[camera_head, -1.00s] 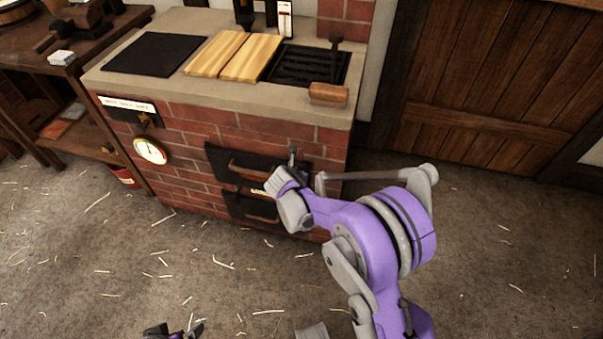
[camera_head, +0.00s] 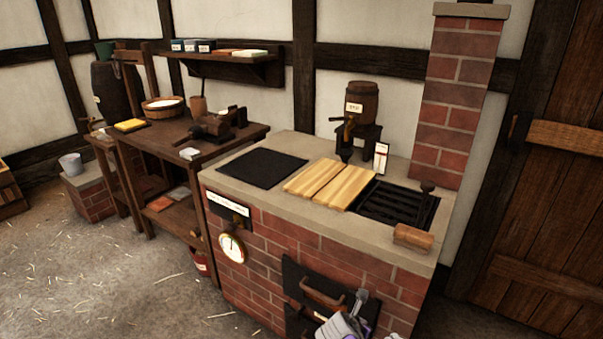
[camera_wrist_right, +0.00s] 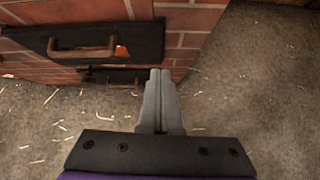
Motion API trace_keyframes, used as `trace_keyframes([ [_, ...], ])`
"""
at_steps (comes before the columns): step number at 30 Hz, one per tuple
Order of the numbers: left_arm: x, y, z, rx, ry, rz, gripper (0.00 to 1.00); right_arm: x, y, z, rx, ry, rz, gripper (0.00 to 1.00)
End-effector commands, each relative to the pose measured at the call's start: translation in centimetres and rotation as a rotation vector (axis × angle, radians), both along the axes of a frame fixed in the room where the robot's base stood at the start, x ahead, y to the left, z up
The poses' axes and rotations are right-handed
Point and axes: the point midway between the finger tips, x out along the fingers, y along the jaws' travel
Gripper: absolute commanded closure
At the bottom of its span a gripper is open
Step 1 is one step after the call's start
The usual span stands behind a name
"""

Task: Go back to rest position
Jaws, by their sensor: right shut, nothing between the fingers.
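My right gripper (camera_wrist_right: 158,88) is shut and empty in the right wrist view, its fingers pressed together above the straw-strewn floor. It is in front of the brick stove (camera_head: 265,272), apart from the upper black oven door (camera_wrist_right: 105,42) and the lower black door (camera_wrist_right: 112,77). Part of my right arm (camera_head: 342,326) shows at the bottom edge of the head view, in front of the oven door (camera_head: 300,273). My left gripper is not in view.
The stove top holds a black plate (camera_head: 262,168), wooden boards (camera_head: 330,184), a grate (camera_head: 392,204) and a small wooden block (camera_head: 413,237). A wooden workbench (camera_head: 170,146) stands to the left. A plank door (camera_head: 550,230) is at the right. Floor (camera_head: 110,270) at left front is clear.

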Motion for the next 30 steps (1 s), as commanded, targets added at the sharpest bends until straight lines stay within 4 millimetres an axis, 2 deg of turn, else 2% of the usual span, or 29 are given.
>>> trace_keyframes([
  [5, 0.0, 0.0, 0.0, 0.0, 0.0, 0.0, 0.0, -5.5, -1.3, 2.6, 0.299, -0.102, -0.329, 1.0],
  [9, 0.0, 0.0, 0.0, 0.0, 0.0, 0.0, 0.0, -11.4, -1.8, 4.2, 0.609, -0.202, -0.709, 1.0],
  [15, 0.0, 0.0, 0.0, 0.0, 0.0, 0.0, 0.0, -19.5, -1.4, 4.9, 0.991, -0.319, -1.267, 1.0],
  [18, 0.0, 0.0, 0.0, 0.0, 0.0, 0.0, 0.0, -22.6, -1.0, 4.8, 1.125, -0.358, -1.501, 1.0],
  [27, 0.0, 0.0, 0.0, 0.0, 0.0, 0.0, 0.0, -29.3, 0.6, 3.5, 1.389, -0.431, -2.081, 1.0],
  [30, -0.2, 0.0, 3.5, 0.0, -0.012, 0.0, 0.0, -29.2, 0.6, 7.2, 1.401, -0.436, -2.069, 1.0],
])
